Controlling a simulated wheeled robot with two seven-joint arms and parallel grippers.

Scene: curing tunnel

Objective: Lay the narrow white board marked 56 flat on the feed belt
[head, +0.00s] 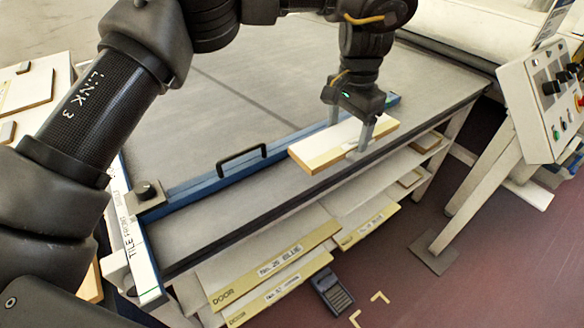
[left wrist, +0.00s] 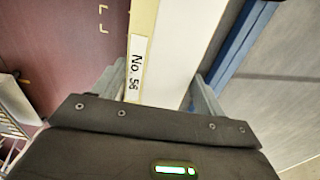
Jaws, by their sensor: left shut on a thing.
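The narrow white board (head: 318,147) has a white top and a tan edge. In the left wrist view the board (left wrist: 178,50) carries a label reading No. 56 (left wrist: 136,75) along its tan edge. My left gripper (head: 347,132) is shut on it, one finger on each long side; in the left wrist view the gripper (left wrist: 158,90) straddles it. The board looks roughly level, over the front edge of the grey feed belt (head: 240,75), apparently raised above it. The gap beneath is hard to judge. My right gripper is not in view.
A blue rail (head: 200,183) with a black handle (head: 241,160) runs along the belt's front. Shelves with labelled boards (head: 275,262) sit below. A control panel (head: 545,95) stands at right, a dark pedal (head: 332,292) on the floor. The belt behind the rail is clear.

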